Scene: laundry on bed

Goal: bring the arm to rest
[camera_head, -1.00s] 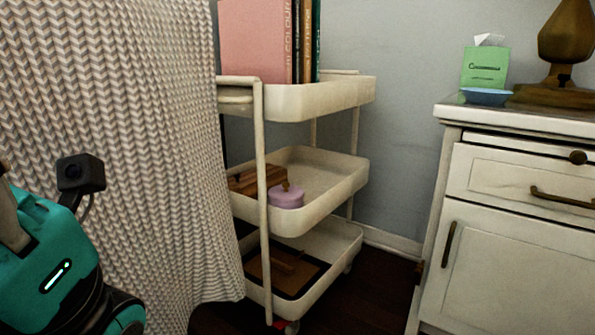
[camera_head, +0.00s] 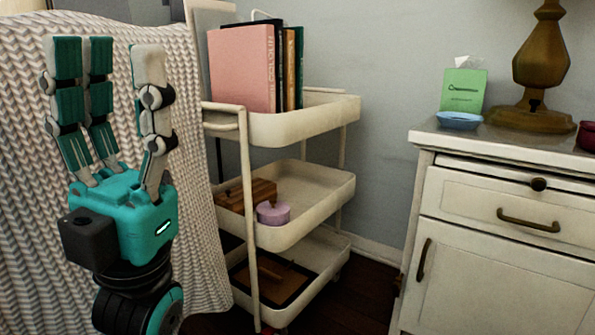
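My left gripper (camera_head: 112,65) is at the left of the head view, in front of the knitted blanket (camera_head: 205,240). Its teal and grey fingers point upward and stand apart, with nothing between them. The gripper is open and empty. It is to the left of the white cart and does not appear to touch it. My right gripper is not in view.
A white three-tier cart (camera_head: 288,128) holds books (camera_head: 243,68) on top, and a wooden box (camera_head: 250,194) and purple container (camera_head: 273,213) in the middle. A white cabinet (camera_head: 500,273) at right carries a tissue box (camera_head: 463,90), blue dish (camera_head: 459,120) and lamp (camera_head: 540,60).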

